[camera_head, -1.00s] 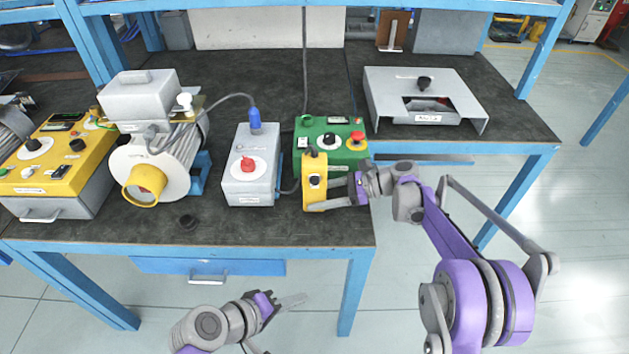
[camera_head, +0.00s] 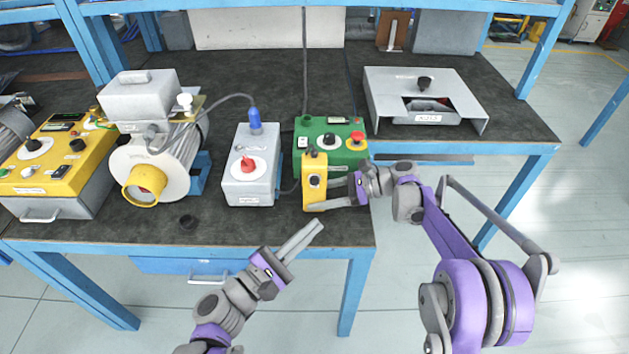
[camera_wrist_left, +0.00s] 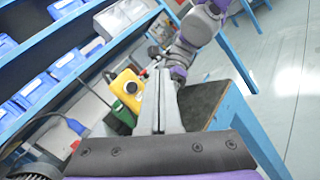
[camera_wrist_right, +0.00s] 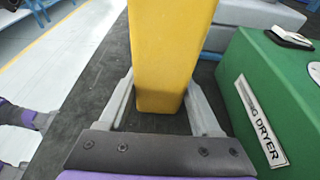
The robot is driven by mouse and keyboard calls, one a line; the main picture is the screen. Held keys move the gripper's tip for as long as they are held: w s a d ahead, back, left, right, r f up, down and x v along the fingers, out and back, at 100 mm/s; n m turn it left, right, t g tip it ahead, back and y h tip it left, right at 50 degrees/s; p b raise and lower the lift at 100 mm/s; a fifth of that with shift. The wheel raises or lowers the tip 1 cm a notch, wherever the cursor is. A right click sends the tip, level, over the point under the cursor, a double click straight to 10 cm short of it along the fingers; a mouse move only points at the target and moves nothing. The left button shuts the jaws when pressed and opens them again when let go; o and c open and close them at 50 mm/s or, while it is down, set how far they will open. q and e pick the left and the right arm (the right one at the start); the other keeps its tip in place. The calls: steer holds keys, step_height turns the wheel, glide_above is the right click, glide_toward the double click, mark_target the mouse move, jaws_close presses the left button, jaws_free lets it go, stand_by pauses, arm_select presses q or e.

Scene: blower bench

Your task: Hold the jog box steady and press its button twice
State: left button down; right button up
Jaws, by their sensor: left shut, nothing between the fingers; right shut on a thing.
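The yellow jog box (camera_head: 314,184) stands upright at the bench's front right, in front of the green box.
A green control box (camera_head: 345,157) with a red knob stands right behind the jog box. A grey box (camera_head: 250,186) with a red switch stands to its left. A blower (camera_head: 152,165) stands further left. A grey sheet-metal cover (camera_head: 450,85) lies at the back right.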

arm_select(q)
steer(key=shift+w, duration=0.1)
steer(key=w, duration=0.8)
steer(key=shift+w, duration=0.3)
steer(key=shift+w, duration=0.1)
stand_by(1.8)
steer(key=shift+w, duration=0.35)
steer(key=shift+w, duration=0.4)
stand_by(0.5)
steer(key=shift+s, duration=0.85)
steer(key=shift+s, duration=2.5)
